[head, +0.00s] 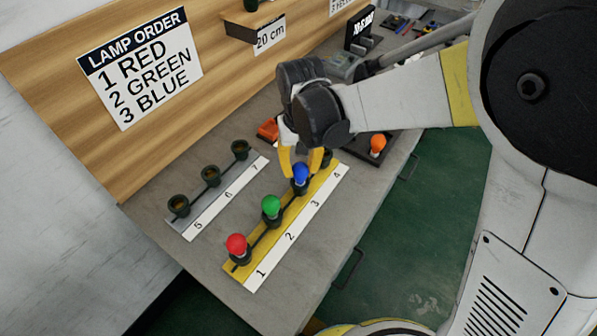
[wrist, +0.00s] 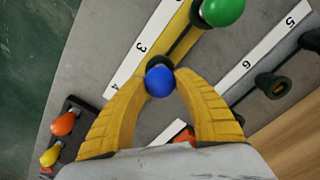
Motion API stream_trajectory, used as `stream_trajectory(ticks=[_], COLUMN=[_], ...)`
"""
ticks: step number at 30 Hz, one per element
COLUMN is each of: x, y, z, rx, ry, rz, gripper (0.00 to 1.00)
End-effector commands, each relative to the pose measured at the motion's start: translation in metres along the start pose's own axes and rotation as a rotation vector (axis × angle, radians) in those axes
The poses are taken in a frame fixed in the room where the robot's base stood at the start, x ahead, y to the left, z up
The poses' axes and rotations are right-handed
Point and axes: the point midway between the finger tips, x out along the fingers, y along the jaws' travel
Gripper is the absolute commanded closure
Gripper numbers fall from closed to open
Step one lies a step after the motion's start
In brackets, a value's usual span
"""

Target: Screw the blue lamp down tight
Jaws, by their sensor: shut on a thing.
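The blue lamp (head: 300,174) stands in the socket at position 3 of the yellow strip (head: 227,267). My gripper (head: 293,172) comes down over it from above. In the wrist view the two yellow fingertips of my gripper (wrist: 160,74) are closed on either side of the blue lamp (wrist: 159,82). The lamp looks upright; its base and thread are hidden, so I cannot tell how tight it sits. The red lamp (head: 236,244) stands at position 1 and the green lamp (head: 271,206) at position 2. The green lamp also shows in the wrist view (wrist: 222,10).
A grey strip (head: 190,233) with empty sockets 5 to 7 lies to the left. An orange lamp (head: 377,143) sits in a dark holder behind, with a yellow one (wrist: 50,156) beside it. A wooden board carries the lamp order sign (head: 142,68).

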Motion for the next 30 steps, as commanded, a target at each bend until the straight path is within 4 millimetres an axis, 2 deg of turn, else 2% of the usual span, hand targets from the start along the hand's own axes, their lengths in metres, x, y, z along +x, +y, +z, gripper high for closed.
stream_trajectory(ticks=[4, 14, 18, 19, 21, 30], x=[0.0004, 0.0004, 0.0008, 0.0007, 0.0006, -0.0006], y=[0.0, 0.0, -0.0001, -0.0001, -0.0001, -0.0001], z=[0.0, 0.0, 0.0, 0.0, 0.0, 0.0], rx=[0.163, 0.201, 0.364, 0.355, 0.351, 0.349], ry=[0.0, 0.0, 0.0, 0.0, 0.0, 0.0], rz=[0.0, 0.0, 0.0, 0.0, 0.0, 0.0], gripper=[0.87, 0.87, 0.87, 0.55, 0.39, 0.39])
